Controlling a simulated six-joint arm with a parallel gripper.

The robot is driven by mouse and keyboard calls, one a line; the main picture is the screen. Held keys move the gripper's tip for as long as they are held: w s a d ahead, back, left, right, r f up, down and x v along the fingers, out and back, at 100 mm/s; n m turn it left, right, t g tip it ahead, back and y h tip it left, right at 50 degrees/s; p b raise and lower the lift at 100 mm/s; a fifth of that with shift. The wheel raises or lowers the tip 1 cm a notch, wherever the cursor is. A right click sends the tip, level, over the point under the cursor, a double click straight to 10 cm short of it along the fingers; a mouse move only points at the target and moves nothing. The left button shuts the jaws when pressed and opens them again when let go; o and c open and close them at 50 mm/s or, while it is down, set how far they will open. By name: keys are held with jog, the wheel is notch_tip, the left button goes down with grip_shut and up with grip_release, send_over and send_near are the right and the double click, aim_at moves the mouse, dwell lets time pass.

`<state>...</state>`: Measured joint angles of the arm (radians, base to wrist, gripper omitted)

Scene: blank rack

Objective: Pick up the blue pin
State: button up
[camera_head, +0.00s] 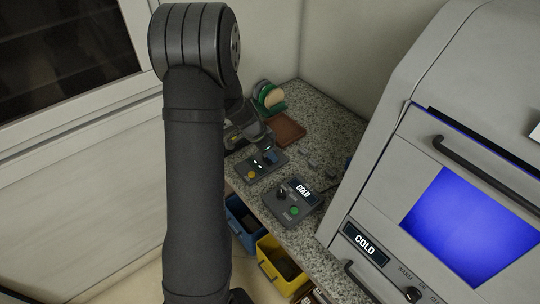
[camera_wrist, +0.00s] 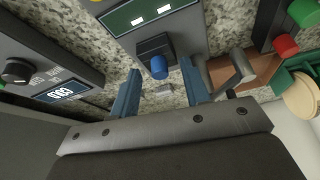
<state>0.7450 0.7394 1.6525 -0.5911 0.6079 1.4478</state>
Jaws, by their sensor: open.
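The blue pin (camera_wrist: 159,67) shows in the wrist view as a short, round-ended peg at a dark block on the front of a grey device (camera_wrist: 190,28). My gripper (camera_wrist: 160,82) is open, with one finger to the left and one to the right of the pin in the picture. Nothing is held between the fingers. How far the pin lies beyond the fingertips I cannot tell. In the head view my arm hides most of the gripper, and the pin is too small to make out surely.
A control box (camera_head: 291,200) with a COLD display and green button stands on the speckled counter (camera_head: 328,128). A large grey machine (camera_head: 450,150) stands right. Blue (camera_head: 243,215) and yellow (camera_head: 275,262) bins sit below.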

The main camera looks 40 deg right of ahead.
grip_shut()
jog(key=shift+r, duration=0.1)
